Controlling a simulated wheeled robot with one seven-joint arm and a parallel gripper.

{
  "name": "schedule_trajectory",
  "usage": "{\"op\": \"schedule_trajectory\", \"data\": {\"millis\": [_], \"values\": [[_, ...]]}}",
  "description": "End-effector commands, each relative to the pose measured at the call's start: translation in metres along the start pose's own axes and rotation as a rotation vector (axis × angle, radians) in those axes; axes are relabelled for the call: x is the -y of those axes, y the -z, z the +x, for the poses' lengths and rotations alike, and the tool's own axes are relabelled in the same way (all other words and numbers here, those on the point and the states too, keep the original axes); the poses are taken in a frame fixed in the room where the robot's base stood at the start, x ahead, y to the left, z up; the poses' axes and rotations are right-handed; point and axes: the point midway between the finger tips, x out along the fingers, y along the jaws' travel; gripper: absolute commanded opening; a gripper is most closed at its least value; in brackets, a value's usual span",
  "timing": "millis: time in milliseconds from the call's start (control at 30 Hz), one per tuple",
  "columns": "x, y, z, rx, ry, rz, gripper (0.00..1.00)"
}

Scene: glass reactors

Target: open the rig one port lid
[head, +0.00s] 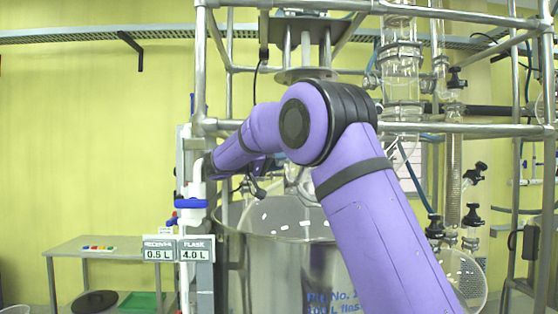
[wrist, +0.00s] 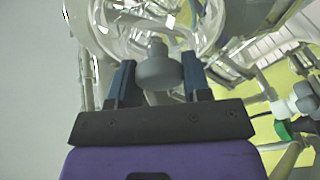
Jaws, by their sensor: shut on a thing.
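The grey port lid (wrist: 158,74), with a narrow knob on top of a wider round body, shows in the middle of the wrist view. My gripper (wrist: 158,63) has one dark finger on each side of it and is shut on it. Clear curved glass of the rig one vessel (wrist: 210,28) shows behind the lid. I cannot tell whether the lid is still seated in its port. In the head view my purple arm reaches across the front of the rig, and the lid and fingertips cannot be made out there.
A metal frame (head: 470,129) of tubes surrounds the rig. A large steel vessel (head: 262,262) stands under my arm. Glass columns (head: 401,80) and black-knobbed valves (head: 472,215) are at right. A side table (head: 120,248) stands at left, with open wall space above it.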

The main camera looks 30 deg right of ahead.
Motion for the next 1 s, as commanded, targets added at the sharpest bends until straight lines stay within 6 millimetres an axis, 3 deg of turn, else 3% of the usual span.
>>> {"op": "schedule_trajectory", "data": {"millis": [67, 100, 200, 567, 867, 1000], "values": [[0.001, 0.0, -0.001, -0.001, 0.003, -0.001, 0.02], [0.001, 0.0, -0.001, -0.001, 0.003, -0.001, 0.49], [0.001, 0.0, -0.001, -0.001, 0.003, -0.001, 0.68], [-0.002, 0.003, 0.0, 0.0, 0.001, 0.001, 0.68], [-0.023, 0.029, 0.002, -0.001, 0.003, 0.004, 0.68], [-0.038, 0.018, -0.001, 0.0, 0.003, -0.001, 0.68]]}}
